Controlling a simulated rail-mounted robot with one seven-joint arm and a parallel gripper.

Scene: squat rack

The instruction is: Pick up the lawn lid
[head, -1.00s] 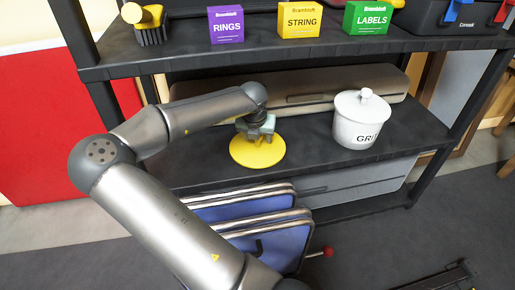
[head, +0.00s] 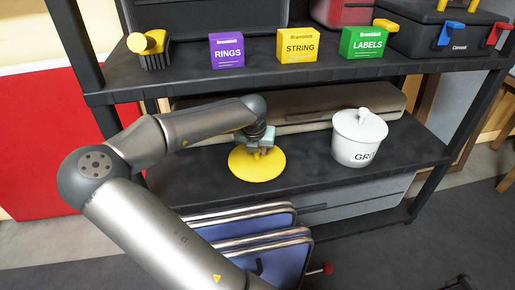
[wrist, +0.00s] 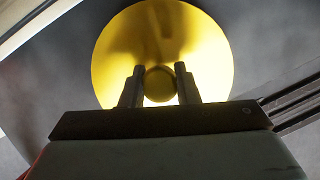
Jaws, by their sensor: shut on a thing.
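The yellow round lid (head: 250,168) is over the middle shelf, left of the white pot. I take it to be the lawn lid, though no label shows on it. My gripper (head: 262,151) is above it, shut on its central knob. In the wrist view the fingers of my gripper (wrist: 159,88) stand on both sides of the round knob, with the lid's yellow disc (wrist: 165,35) behind. The lid looks about level. I cannot tell whether it touches the shelf or hangs just above it.
The middle shelf (head: 310,185) also holds a lidded white pot (head: 359,140) and a long grey-brown case (head: 300,108) behind. The upper shelf bears the RINGS (head: 227,51), STRING (head: 298,46) and LABELS (head: 361,43) boxes. Blue panels with metal rims (head: 250,240) stand below.

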